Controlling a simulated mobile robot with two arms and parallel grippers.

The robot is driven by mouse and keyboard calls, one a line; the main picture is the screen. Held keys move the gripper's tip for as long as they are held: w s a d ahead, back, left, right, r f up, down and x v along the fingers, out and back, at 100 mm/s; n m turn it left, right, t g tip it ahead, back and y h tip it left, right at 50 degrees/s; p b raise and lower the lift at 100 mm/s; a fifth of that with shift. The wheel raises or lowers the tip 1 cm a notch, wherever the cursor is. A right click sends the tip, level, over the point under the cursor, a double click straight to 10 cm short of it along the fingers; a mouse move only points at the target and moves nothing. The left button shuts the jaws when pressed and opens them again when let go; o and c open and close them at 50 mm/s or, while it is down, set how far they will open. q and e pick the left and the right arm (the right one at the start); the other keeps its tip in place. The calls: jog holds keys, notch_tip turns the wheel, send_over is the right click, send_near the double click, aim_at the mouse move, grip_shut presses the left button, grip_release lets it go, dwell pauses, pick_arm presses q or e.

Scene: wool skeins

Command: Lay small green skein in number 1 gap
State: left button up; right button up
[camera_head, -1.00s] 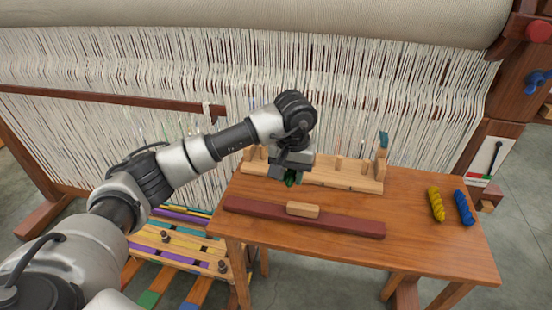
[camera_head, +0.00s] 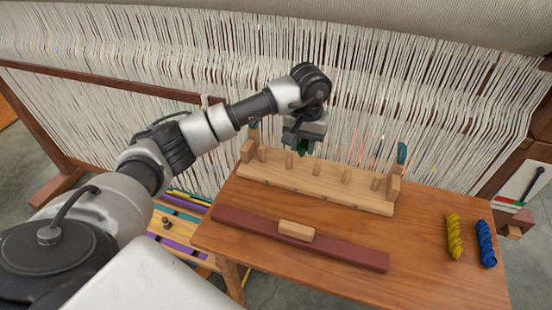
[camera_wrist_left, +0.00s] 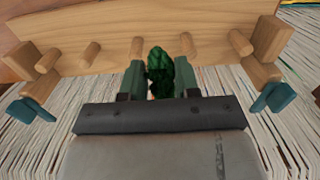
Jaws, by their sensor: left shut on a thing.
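My left gripper (camera_head: 303,138) is shut on a small dark green skein (camera_head: 304,148) and holds it at the wooden peg rack (camera_head: 330,192). In the left wrist view the green skein (camera_wrist_left: 160,72) stands upright between the gripper's two fingers (camera_wrist_left: 160,90). There it lines up with the space between two middle pegs of the rack (camera_wrist_left: 200,18). I cannot tell whether it is above the pegs or down between them. No gap numbers are readable. My right gripper is not in view.
A dark red bar (camera_head: 330,250) with a wooden handle (camera_head: 296,230) lies in front of the rack. A yellow skein (camera_head: 454,236) and a blue skein (camera_head: 486,244) lie at the right of the table (camera_head: 420,265). The loom's white threads (camera_head: 400,90) hang behind.

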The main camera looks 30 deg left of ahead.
pick_arm(q)
jog(key=p, duration=0.2)
send_over(272, 172)
jog(key=f, duration=0.4)
jog(key=shift+d, duration=0.35)
jog(key=shift+s+a+f, duration=0.1)
jog(key=shift+a+f, duration=0.25)
jog(key=shift+f, duration=0.3)
notch_tip(272, 172, down, 3)
jog(key=shift+f+p, duration=0.15)
jog(key=shift+p, duration=0.55)
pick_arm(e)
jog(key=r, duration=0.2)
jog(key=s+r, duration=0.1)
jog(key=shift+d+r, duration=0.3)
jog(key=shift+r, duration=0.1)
pick_arm(q)
jog(key=shift+f, duration=0.1)
jog(key=shift+f+b, duration=0.1)
jog(key=shift+b, duration=0.2)
jog(key=o, duration=0.9)
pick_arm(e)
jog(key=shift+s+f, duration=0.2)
